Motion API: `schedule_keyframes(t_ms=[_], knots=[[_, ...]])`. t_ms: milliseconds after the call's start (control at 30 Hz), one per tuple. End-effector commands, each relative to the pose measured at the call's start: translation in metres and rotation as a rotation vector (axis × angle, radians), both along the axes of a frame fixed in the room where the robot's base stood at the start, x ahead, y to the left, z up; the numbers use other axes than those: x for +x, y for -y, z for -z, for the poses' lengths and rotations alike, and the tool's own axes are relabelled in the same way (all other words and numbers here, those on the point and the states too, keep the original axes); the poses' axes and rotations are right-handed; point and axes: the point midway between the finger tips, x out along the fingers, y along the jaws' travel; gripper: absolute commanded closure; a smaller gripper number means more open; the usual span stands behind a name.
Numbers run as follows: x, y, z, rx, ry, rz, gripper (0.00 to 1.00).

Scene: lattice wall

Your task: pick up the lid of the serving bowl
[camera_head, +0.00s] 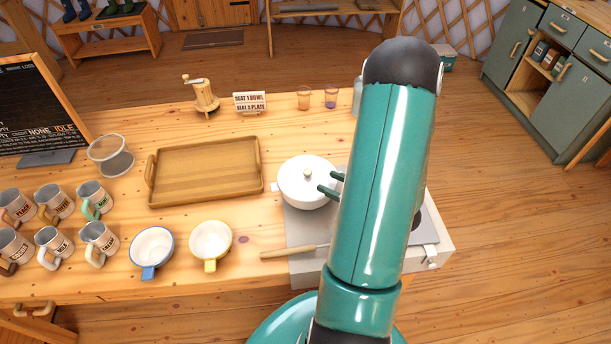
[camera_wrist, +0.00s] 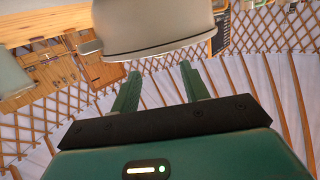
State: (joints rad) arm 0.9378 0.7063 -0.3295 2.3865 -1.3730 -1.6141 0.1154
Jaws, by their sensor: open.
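The white serving bowl (camera_head: 307,201) stands on the grey hob at the right of the table. Its white lid (camera_head: 296,180) sits on top, with a small pale knob in the middle. My gripper (camera_head: 328,183) has its two green fingers apart at the right side of the bowl, pointing left toward the knob. In the wrist view my gripper (camera_wrist: 160,70) is empty, and the bowl (camera_wrist: 150,22) shows large above the fingertips with a side handle at its left. Contact between fingers and lid cannot be told.
A wooden tray (camera_head: 205,184) lies left of the bowl. A blue-rimmed cup (camera_head: 152,247) and a yellow-rimmed cup (camera_head: 210,240) stand at the front. Several mugs are at the left. A wooden handle (camera_head: 285,253) sticks out in front of the bowl. Small glasses stand behind it.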

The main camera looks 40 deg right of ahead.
Motion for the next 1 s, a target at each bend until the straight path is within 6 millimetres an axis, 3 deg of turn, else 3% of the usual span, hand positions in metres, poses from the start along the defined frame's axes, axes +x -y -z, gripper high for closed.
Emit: schedule_keyframes(t_ms=[100, 367, 633, 933, 1000], knots=[[0.021, -0.005, 0.003, 0.000, -0.001, -0.003, 0.55], [0.045, -0.009, 0.007, 0.001, 0.000, -0.004, 0.55], [0.084, -0.015, 0.012, -0.001, -0.001, -0.005, 0.55], [0.090, -0.015, 0.013, -0.001, 0.000, -0.003, 0.55], [0.090, -0.015, 0.013, -0.001, 0.000, -0.003, 0.69]])
